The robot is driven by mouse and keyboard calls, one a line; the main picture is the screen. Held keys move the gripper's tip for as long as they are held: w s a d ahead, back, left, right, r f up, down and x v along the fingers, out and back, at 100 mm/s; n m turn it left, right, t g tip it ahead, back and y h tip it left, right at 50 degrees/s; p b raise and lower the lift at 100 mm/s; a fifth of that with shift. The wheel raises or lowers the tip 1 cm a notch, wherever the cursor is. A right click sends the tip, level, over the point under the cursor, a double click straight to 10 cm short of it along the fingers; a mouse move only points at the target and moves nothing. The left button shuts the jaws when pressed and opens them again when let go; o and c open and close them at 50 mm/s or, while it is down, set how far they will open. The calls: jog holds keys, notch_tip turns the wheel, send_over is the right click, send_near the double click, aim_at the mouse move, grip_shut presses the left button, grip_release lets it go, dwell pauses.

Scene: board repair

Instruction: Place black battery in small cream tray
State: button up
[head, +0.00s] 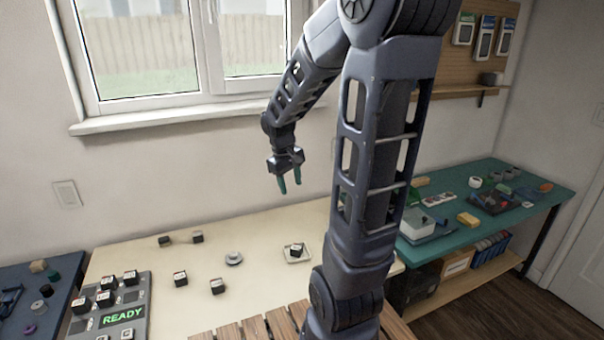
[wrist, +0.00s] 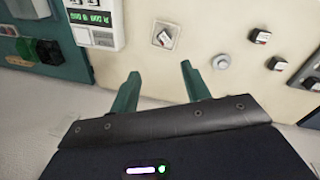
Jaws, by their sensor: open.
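A small cream tray (head: 306,259) lies on the cream table, left of my arm's base. A black block with a white top (head: 295,249), which looks like a battery, sits inside it. The wrist view also shows the tray (wrist: 156,42) with the block (wrist: 164,38) in it, beyond the fingertips. My gripper (head: 290,186) hangs high above the table, fingers pointing down, open and empty. Its green fingers (wrist: 159,72) are spread apart in the wrist view. Similar black blocks (head: 180,279) (head: 217,287) stand farther left; their labels are too small to read.
A round grey dish (head: 233,259) stands left of the tray. A grey panel reading READY (head: 123,316) carries several blocks at the left. A slatted wooden surface (head: 250,329) is in front. A teal bench (head: 545,200) with many items is at the right.

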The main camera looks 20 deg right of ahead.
jog(key=s+a+r+m+t+y, duration=0.2)
jog(key=s+r+m+t, duration=0.1)
jog(key=s+r, duration=0.7)
jog(key=s+t, duration=0.1)
jog(key=s, duration=0.3)
jog(key=shift+s+m, duration=0.2)
jog(key=shift+m, duration=0.2)
